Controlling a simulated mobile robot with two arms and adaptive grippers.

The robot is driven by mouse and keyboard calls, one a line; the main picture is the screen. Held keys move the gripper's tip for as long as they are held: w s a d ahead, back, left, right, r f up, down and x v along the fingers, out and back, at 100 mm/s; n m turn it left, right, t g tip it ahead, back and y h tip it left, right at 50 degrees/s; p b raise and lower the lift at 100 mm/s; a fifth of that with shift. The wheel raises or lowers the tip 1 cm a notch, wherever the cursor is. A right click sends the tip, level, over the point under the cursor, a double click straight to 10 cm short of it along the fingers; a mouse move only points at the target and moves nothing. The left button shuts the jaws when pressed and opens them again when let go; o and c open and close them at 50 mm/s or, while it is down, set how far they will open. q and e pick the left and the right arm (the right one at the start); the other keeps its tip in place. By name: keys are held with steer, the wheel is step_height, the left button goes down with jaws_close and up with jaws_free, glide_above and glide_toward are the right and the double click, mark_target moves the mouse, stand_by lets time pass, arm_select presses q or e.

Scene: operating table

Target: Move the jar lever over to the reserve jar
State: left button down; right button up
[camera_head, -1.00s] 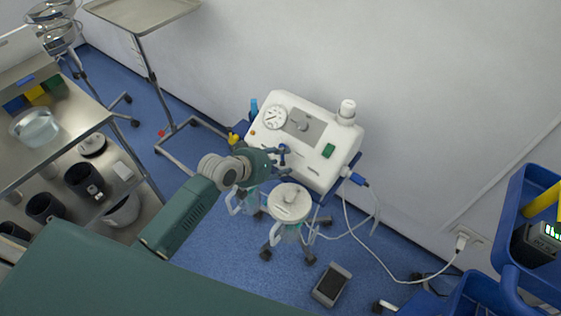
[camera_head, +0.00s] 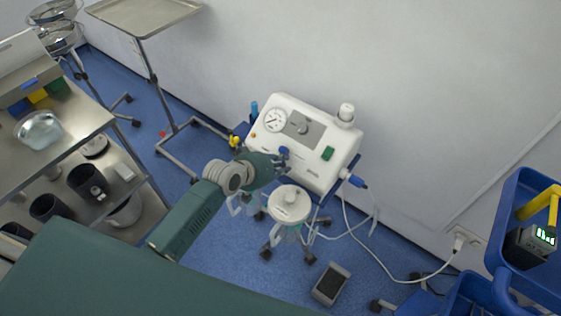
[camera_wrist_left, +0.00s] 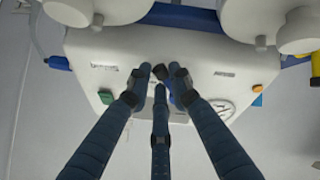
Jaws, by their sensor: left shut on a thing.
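The white suction unit (camera_head: 335,170) stands by the wall, with a gauge and a green switch. The small blue jar lever (camera_head: 284,151) is on its front edge, mostly covered by my left gripper (camera_head: 279,161). My left gripper is shut on the lever. In the left wrist view, the fingers of the left gripper (camera_wrist_left: 161,80) converge at the unit's front face (camera_wrist_left: 225,68), and they hide most of the lever. A white-lidded jar (camera_head: 289,203) hangs below the unit; another jar (camera_head: 248,203) is partly behind my gripper. My right gripper is out of view.
A steel trolley (camera_head: 75,130) with containers is at the left, and a tray stand (camera_head: 150,14) behind it. A blue cart (camera_head: 520,215) is at the right. A foot pedal (camera_head: 331,284) and a white cable (camera_head: 375,265) lie on the blue floor.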

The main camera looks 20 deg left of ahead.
arm_select(q)
steer(key=c, duration=1.5)
jaws_free()
steer(key=shift+d+r, duration=0.1)
steer(key=shift+d, duration=0.05)
steer(key=v, duration=1.2)
